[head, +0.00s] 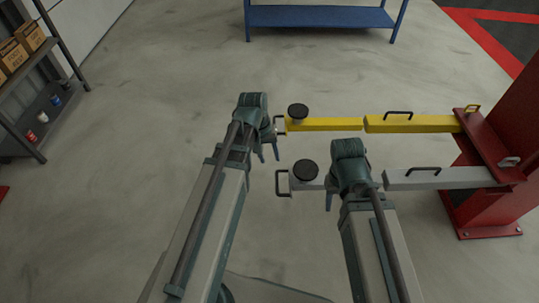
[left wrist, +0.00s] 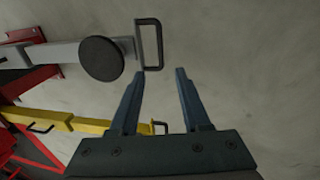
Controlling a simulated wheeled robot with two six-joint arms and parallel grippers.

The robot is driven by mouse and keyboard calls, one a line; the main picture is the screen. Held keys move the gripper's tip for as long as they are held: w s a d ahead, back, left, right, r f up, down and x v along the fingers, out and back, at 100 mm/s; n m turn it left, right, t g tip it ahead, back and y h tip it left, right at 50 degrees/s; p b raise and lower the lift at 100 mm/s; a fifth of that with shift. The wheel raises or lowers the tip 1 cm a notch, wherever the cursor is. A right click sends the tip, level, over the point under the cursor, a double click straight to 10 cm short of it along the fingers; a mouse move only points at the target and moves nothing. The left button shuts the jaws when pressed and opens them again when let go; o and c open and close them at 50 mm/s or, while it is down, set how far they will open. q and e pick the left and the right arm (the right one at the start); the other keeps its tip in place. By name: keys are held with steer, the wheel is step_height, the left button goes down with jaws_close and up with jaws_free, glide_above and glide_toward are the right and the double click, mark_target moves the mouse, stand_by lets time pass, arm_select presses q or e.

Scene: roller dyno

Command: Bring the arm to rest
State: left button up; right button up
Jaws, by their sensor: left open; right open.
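A yellow lift arm (head: 410,123) and a grey lift arm (head: 440,178) reach left from a red post (head: 510,130). Each has a black round pad near its free end and an end handle. My left gripper (head: 269,152) is open and empty, pointing down just left of the yellow arm's end. In the left wrist view its fingers (left wrist: 160,75) are spread over bare floor, with the grey arm's handle (left wrist: 150,45) just beyond the tips and the yellow arm (left wrist: 55,119) at left. My right gripper (head: 330,200) is open over the grey arm, hiding part of it; contact cannot be told.
A blue table (head: 320,17) stands at the back. A shelf (head: 30,130) with cardboard boxes (head: 28,35) and small cans is at the far left. The concrete floor between shelf and my left arm is clear.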

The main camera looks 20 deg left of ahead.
arm_select(q)
steer(key=s+d+r+m+y+p, duration=0.1)
steer(key=s+d+r+m+p, duration=0.1)
steer(key=r+p, duration=0.4)
steer(key=s+d+r+m+y+p, duration=0.1)
steer(key=s+d+r+m+p, duration=0.2)
steer(key=s+d+r+p, duration=0.2)
steer(key=s+d+r+m+g+y+p, duration=0.1)
steer(key=s+d+r+m+p, duration=0.1)
steer(key=s+d+r+p, duration=0.2)
step_height(320, 180, up, 4)
steer(key=p, duration=0.3)
steer(key=shift+d+f+m+p, duration=0.2)
steer(key=shift+d+m+p, duration=0.1)
steer(key=shift+d+p, duration=0.1)
arm_select(e)
step_height(320, 180, up, 19)
arm_select(q)
steer(key=shift+a, duration=0.15)
arm_select(e)
steer(key=shift+a+f, duration=0.1)
